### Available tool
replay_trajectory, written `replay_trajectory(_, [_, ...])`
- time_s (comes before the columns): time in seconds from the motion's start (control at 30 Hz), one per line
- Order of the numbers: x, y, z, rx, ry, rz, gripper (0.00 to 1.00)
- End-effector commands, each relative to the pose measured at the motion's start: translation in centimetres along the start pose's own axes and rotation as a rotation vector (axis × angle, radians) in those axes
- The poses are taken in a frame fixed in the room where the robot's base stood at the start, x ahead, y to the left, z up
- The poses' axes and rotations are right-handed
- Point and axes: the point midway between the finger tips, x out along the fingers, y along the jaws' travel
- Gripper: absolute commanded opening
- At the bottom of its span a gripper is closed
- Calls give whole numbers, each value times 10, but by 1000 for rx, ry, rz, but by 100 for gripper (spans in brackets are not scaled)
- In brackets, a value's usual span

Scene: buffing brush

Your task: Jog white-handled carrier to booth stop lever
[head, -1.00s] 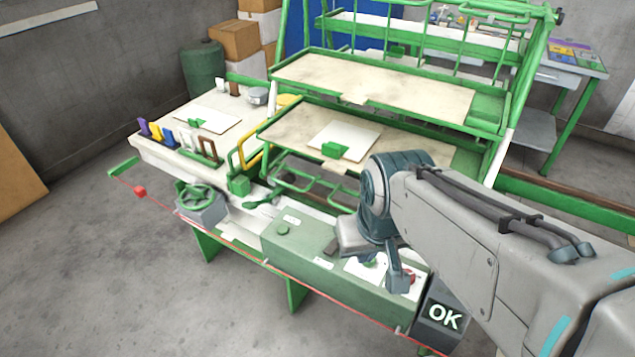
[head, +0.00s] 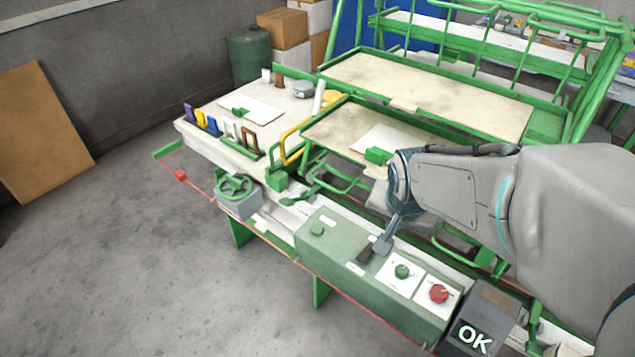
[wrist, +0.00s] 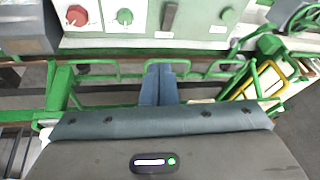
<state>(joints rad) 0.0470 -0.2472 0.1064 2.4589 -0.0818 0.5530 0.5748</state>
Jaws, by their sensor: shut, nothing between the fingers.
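My gripper (head: 382,246) is shut and empty, fingers pointing down, beside a dark switch or lever (head: 366,254) on the green control box (head: 335,262). In the wrist view my closed fingers (wrist: 160,70) are below the same dark piece (wrist: 169,17); contact is not visible. A white upright piece (head: 229,131) stands in a row of coloured ones on the bench at left. Another white piece (head: 266,75) stands farther back. I cannot tell which belongs to the white-handled carrier. I cannot identify the booth stop lever for certain.
The box has a green knob (head: 402,271) and a red knob (head: 438,293) right of my gripper. A green handwheel (head: 235,187) and a yellow handle (head: 291,145) are at left. Floor at left is clear.

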Motion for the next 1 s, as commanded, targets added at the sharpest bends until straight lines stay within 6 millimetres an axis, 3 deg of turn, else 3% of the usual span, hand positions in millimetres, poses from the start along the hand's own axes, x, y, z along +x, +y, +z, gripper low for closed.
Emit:
replay_trajectory(0.2, [50,-49,-34,371,36,-101,0])
replay_trajectory(0.5, [114,-123,-44,933,-85,-342,0])
replay_trajectory(0.7, [137,-161,-38,1233,-233,-463,0])
replay_trajectory(1.0, [146,-178,-34,1381,-323,-515,0])
